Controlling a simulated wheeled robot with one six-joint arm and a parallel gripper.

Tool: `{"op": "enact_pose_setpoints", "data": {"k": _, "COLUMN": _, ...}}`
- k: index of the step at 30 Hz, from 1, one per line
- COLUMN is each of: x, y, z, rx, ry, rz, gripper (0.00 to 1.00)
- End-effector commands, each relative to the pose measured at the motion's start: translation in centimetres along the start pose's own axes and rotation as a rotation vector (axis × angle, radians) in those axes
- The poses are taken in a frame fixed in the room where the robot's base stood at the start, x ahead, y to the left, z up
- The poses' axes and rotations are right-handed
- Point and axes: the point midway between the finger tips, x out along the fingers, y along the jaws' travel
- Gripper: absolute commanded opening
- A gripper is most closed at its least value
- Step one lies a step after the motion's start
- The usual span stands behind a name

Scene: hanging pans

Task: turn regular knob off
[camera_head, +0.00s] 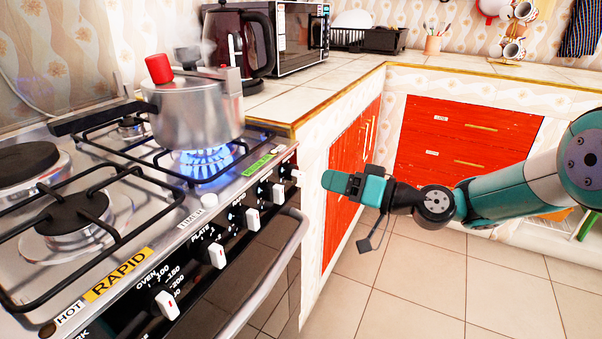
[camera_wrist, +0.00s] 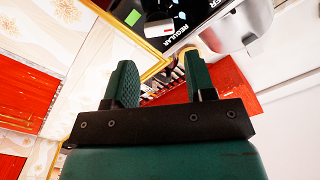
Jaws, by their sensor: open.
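The stove (camera_head: 120,230) has a dark front panel with a row of white knobs. The far knobs (camera_head: 278,193) and (camera_head: 293,173) sit nearest my gripper; their labels are too small to read in the head view, so I cannot tell which is the regular knob. In the wrist view the word REGULAR shows on the black panel (camera_wrist: 184,36) beyond the fingers. A blue flame (camera_head: 205,160) burns under a steel pot (camera_head: 195,112). My gripper (camera_head: 326,182) is open and empty, right of the far knobs and apart from them. It also shows in the wrist view (camera_wrist: 160,72).
The oven handle (camera_head: 285,240) runs along the stove's front. Beyond the stove stand a tiled counter (camera_head: 335,78), a kettle (camera_head: 238,40) and a microwave (camera_head: 300,35). Red cabinets (camera_head: 460,130) stand behind my arm. The floor (camera_head: 400,285) in front is clear.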

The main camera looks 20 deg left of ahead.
Motion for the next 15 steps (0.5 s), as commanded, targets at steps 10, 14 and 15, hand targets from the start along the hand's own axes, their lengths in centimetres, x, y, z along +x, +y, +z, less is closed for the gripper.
{"op": "enact_pose_setpoints", "data": {"k": 10, "x": 6.6, "y": 0.0, "z": 0.1, "rx": -0.001, "ry": -0.002, "rz": -0.001, "gripper": 0.5}}
{"op": "enact_pose_setpoints", "data": {"k": 14, "x": 7.6, "y": 0.0, "z": 0.1, "rx": 0.0, "ry": -0.001, "rz": 0.0, "gripper": 0.5}}
{"op": "enact_pose_setpoints", "data": {"k": 15, "x": 7.8, "y": 0.0, "z": 0.1, "rx": 0.0, "ry": -0.001, "rz": 0.0, "gripper": 0.5}}
